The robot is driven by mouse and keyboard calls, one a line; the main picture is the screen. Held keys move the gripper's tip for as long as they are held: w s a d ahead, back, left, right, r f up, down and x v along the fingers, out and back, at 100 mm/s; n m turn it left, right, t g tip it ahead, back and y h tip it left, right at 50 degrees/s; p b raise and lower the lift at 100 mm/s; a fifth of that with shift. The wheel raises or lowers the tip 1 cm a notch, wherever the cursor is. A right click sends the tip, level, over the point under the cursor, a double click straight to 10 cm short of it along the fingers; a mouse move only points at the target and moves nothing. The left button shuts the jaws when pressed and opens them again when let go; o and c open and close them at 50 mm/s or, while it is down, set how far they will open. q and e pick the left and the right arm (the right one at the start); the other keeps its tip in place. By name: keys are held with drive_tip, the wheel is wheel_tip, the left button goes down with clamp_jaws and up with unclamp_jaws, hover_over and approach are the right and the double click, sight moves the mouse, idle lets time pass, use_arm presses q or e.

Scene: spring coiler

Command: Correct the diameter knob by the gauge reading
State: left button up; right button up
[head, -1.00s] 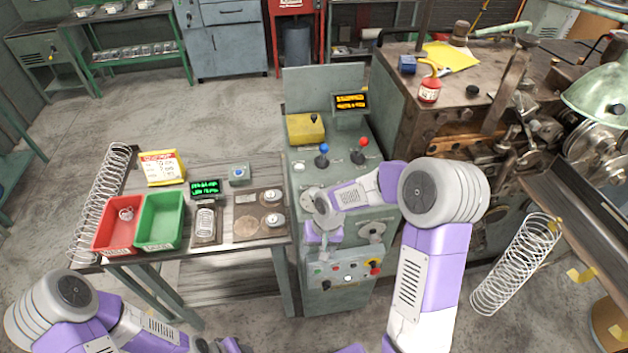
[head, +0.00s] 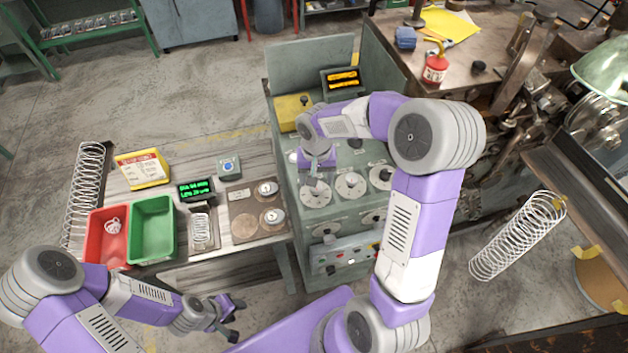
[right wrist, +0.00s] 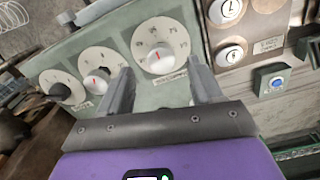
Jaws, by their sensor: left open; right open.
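The green-lit gauge display (head: 196,190) stands on the bench; its digits are too small to read surely. A small coil spring (head: 200,228) lies on a plate in front of it. The control cabinet has several white-dialled knobs, including a middle one (head: 350,187) and a right one (head: 382,177). My right gripper (head: 316,180) is over the left knob. In the right wrist view that knob (right wrist: 158,58) lies just ahead, between my open fingers (right wrist: 163,88), with no clear contact. I cannot tell which knob is diameter. My left gripper (head: 236,319) is open and empty, low in front.
A red bin (head: 105,250) and a green bin (head: 152,232) sit on the bench with a yellow sign (head: 142,169). An orange-lit display (head: 343,80) tops the cabinet. The coiling machine and a large spring (head: 517,235) are on the right. My right arm hides part of the cabinet.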

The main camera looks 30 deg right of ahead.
sight(316, 190)
wheel_tip(316, 190, down, 4)
drive_tip(key=shift+f, duration=0.1)
drive_tip(key=c, duration=1.1)
drive_tip(key=shift+o, duration=0.2)
drive_tip(key=shift+n, duration=0.4)
drive_tip(key=n, duration=0.3)
drive_tip(key=shift+n+b, duration=0.35)
drive_tip(key=shift+n, duration=0.05)
drive_tip(key=n, duration=0.5)
drive_tip(key=shift+w+d, duration=0.1)
drive_tip(key=shift+d, duration=0.05)
